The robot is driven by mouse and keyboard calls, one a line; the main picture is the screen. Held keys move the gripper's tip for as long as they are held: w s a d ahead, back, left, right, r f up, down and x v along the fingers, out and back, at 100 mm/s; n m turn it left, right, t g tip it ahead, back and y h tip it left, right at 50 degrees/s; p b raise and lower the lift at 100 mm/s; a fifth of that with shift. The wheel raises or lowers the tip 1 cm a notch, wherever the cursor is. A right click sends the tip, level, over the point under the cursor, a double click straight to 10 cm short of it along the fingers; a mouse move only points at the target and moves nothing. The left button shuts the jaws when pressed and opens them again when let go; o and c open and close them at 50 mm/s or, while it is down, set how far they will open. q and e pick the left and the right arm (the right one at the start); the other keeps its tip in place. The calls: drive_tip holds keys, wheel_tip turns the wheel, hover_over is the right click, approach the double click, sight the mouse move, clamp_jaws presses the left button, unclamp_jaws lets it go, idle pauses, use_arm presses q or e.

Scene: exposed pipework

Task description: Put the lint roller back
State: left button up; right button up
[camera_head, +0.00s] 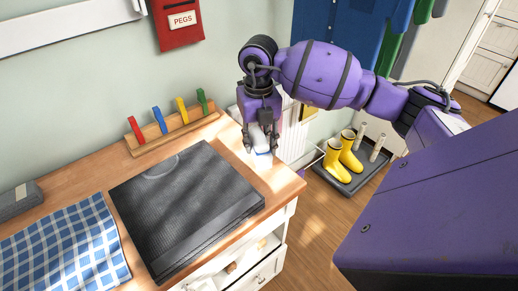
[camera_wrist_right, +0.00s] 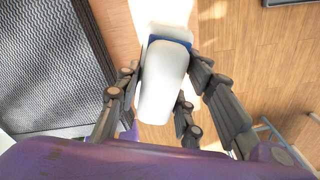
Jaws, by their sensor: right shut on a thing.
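My right gripper (camera_head: 261,143) reaches down over the back right corner of the wooden counter (camera_head: 287,183). It is shut on the lint roller (camera_head: 263,152), which is white with a bit of blue and mostly hidden by the fingers in the head view. In the right wrist view the lint roller (camera_wrist_right: 164,85) lies between the finger pairs, its white rounded body towards me and a blue band at its far end. A paler white part shows beyond the band. I cannot tell whether it touches the counter. My left gripper is not in view.
A dark textured mat (camera_head: 180,205) lies left of the gripper. Behind it stands a wooden rack (camera_head: 175,132) with coloured pegs. A blue checked cloth (camera_head: 65,250) lies at the left. An open drawer (camera_head: 250,255) is below the counter. Yellow boots (camera_head: 340,155) stand on a floor tray.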

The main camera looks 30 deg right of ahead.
sight(259, 134)
drive_tip(key=shift+w+d+f, duration=0.15)
drive_tip(key=shift+f, duration=1.65)
drive_tip(key=shift+f, duration=0.1)
drive_tip(key=o, duration=1.1)
wheel_tip(259, 134, up, 12)
drive_tip(key=shift+r, duration=0.15)
